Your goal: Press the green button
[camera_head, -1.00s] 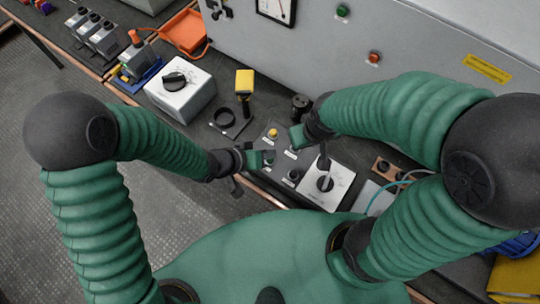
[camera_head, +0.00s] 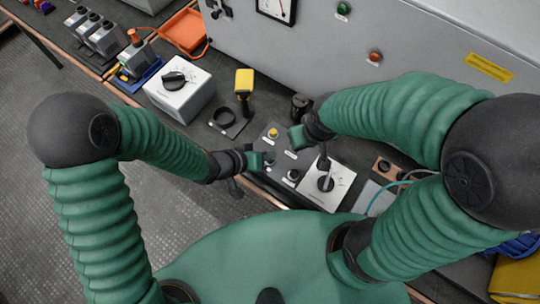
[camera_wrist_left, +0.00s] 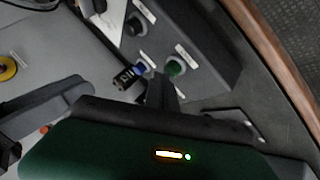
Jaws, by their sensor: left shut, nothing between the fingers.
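The green button (camera_wrist_left: 175,67) shows in the left wrist view on a dark control panel (camera_wrist_left: 205,50), beside a blue button (camera_wrist_left: 140,69). My left gripper (camera_wrist_left: 160,88) is shut and empty. Its narrow fingers point at the panel close to the green and blue buttons; I cannot tell whether they touch either one. In the head view my left gripper (camera_head: 268,160) is over the panel's left edge, and it appears to hide the green button. My right gripper (camera_head: 295,138) is above the panel's far right part; its fingers are too small to read.
A yellow button (camera_head: 273,132) and a black knob (camera_head: 293,175) are on the same panel. A white box with a dial (camera_head: 340,178) adjoins it on the right. Another white dial box (camera_head: 185,92) and a yellow-topped device (camera_head: 244,80) stand farther left.

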